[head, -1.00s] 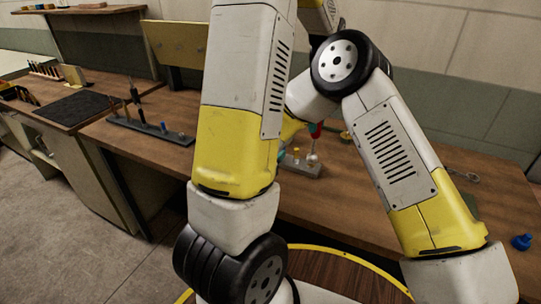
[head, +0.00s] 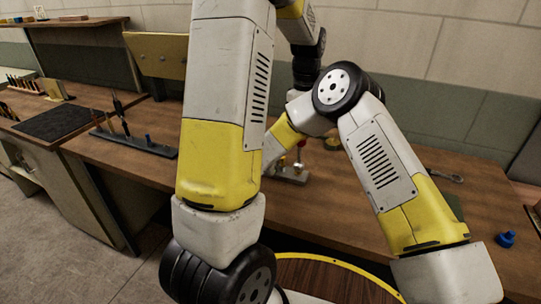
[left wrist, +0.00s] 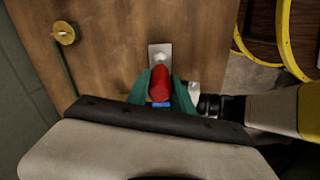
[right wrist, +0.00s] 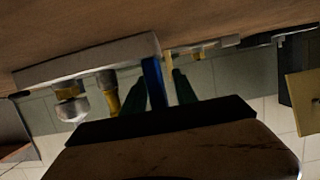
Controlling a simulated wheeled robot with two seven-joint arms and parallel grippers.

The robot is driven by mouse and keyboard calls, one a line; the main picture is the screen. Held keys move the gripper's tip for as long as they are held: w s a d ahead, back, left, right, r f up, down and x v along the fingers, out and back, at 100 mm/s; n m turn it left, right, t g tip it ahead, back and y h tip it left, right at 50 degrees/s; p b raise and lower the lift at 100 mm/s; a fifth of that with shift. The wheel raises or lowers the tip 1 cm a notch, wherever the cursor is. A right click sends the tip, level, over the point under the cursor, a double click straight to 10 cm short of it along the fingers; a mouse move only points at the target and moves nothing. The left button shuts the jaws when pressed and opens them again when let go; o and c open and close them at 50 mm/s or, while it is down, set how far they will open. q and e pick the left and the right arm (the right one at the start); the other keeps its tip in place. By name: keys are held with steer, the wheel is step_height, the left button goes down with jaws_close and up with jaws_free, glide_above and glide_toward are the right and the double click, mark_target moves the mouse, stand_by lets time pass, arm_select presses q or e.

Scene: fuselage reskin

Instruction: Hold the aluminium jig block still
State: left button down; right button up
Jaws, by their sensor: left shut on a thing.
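The grey aluminium jig block (head: 291,176) lies on the wooden bench, partly hidden behind my arms in the head view. Its flat metal end (left wrist: 160,50) shows in the left wrist view. The right wrist view shows the block (right wrist: 85,62) with several fittings and a blue pin (right wrist: 153,85). My left gripper (left wrist: 160,85) has its green fingers closed around a red cylinder (left wrist: 159,84) over the block. My right gripper (right wrist: 158,88) is beside the block, fingers apart, with the blue pin appearing between them; contact is unclear.
A dark rack with upright tools (head: 136,143) stands left on the bench, beside a black mat (head: 52,122). A blue knob-like part (head: 506,239) lies at the right. A brass-coloured round part (left wrist: 65,33) sits on the bench near the block. My right wrist is close beside my left gripper.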

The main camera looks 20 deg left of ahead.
jaws_close()
stand_by(1.7)
